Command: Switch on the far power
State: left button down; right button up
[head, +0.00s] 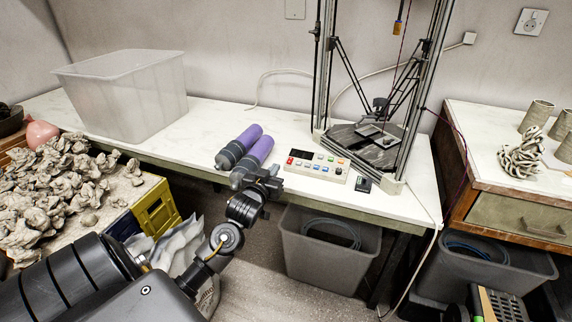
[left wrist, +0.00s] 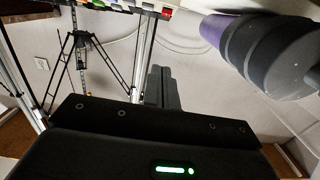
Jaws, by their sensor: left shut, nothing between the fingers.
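A delta clay printer (head: 375,140) with tall dark posts stands on the white bench. A cream control panel (head: 318,166) with a dark display, several coloured buttons and a dark knob lies in front of it, to the left. A small black box (head: 363,184) with a light mark on top sits right of the panel, by the printer's base. My left gripper (head: 275,178) is shut and empty, left of the panel near the bench's front edge. Its closed fingers (left wrist: 162,88) also show in the left wrist view, with part of the panel (left wrist: 125,5) at the top edge.
Two purple and grey cylinders (head: 240,147) lie just behind my left gripper; one (left wrist: 262,45) looms close in the left wrist view. A clear bin (head: 125,95) stands at the bench's left. A grey bin (head: 325,245) is under the bench. A socket (head: 530,22) is on the wall.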

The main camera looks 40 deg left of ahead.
pick_arm(q)
send_near(290, 160)
jog(key=w+r, duration=0.1)
jog(key=w+a+r, duration=0.1)
jog(key=w+r, duration=0.2)
jog(key=shift+w+a+r, duration=0.2)
jog(key=shift+a+r, duration=0.1)
jog(key=shift+r, duration=0.1)
jog(key=shift+w+a+f+b, duration=0.1)
jog(key=shift+w+f+b, duration=0.15)
jog(key=shift+f, duration=0.3)
jog(key=shift+w+f+b, duration=0.1)
jog(key=shift+w+f, duration=0.1)
jog(key=shift+f, duration=0.4)
jog(key=shift+w+a+f, duration=0.1)
jog(key=shift+f, duration=0.8)
pick_arm(e)
jog(key=shift+w+a+r, duration=0.3)
jog(key=shift+w+r, duration=0.15)
jog(key=shift+r, duration=0.1)
jog(key=shift+w+a+r, duration=0.3)
jog(key=shift+w+r, duration=0.15)
jog(key=shift+r, duration=0.05)
jog(key=shift+s+f, duration=0.1)
jog(key=shift+s, duration=0.05)
